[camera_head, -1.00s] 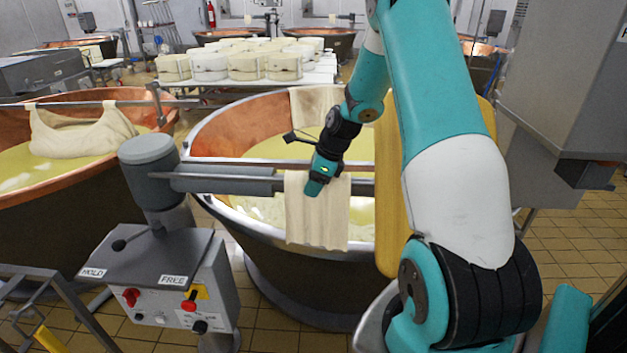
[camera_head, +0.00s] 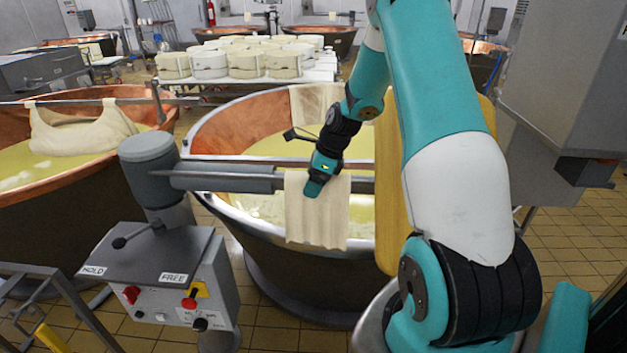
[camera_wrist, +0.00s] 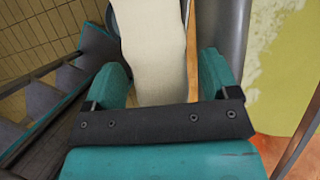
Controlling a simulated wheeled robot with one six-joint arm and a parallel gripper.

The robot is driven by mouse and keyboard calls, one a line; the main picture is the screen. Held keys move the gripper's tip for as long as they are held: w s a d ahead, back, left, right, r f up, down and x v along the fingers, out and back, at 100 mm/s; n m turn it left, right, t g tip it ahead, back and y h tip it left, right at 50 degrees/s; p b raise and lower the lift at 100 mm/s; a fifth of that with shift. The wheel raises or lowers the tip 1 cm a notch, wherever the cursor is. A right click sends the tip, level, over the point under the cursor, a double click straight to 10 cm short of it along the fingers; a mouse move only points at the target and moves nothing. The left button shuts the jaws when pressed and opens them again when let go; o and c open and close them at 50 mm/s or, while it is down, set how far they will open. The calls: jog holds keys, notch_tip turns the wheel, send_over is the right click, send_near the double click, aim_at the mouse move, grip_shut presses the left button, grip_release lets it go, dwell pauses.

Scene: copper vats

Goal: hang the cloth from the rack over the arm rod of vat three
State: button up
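A cream cloth (camera_head: 318,222) hangs over the grey arm rod (camera_head: 225,180) above the middle copper vat (camera_head: 290,275), its lower end in front of the vat's near rim. My gripper (camera_head: 314,189) is at the cloth's upper part, over the rod; its fingertips are hard to make out in the head view. In the wrist view the two teal fingers stand wide apart, with the cloth (camera_wrist: 157,40) between them and a gap on each side. I cannot read a vat number.
A control box (camera_head: 165,285) labelled HOLD and FREE stands at front left. Another vat (camera_head: 70,190) with a draped cloth (camera_head: 80,133) is at left. Another cloth (camera_head: 315,103) hangs at the middle vat's far side. A yellow sheet (camera_head: 388,190) hangs beside my arm. Cheeses (camera_head: 262,63) stand behind.

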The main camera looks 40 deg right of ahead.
jog(key=b+v, duration=0.2)
jog(key=v, duration=1.5)
jog(key=shift+r, duration=0.2)
jog(key=shift+s, duration=0.1)
jog(key=s+a+n+g+y+b, duration=0.1)
jog(key=s+a+n, duration=0.1)
jog(key=a+n, duration=1.75)
jog(key=s+a+f+n+g+b, duration=0.1)
jog(key=s+a+f+n+g, duration=0.1)
jog(key=s+a+n, duration=1.3)
jog(key=s+a, duration=0.2)
jog(key=a, duration=0.2)
jog(key=shift+n, duration=0.35)
jog(key=shift+w, duration=0.1)
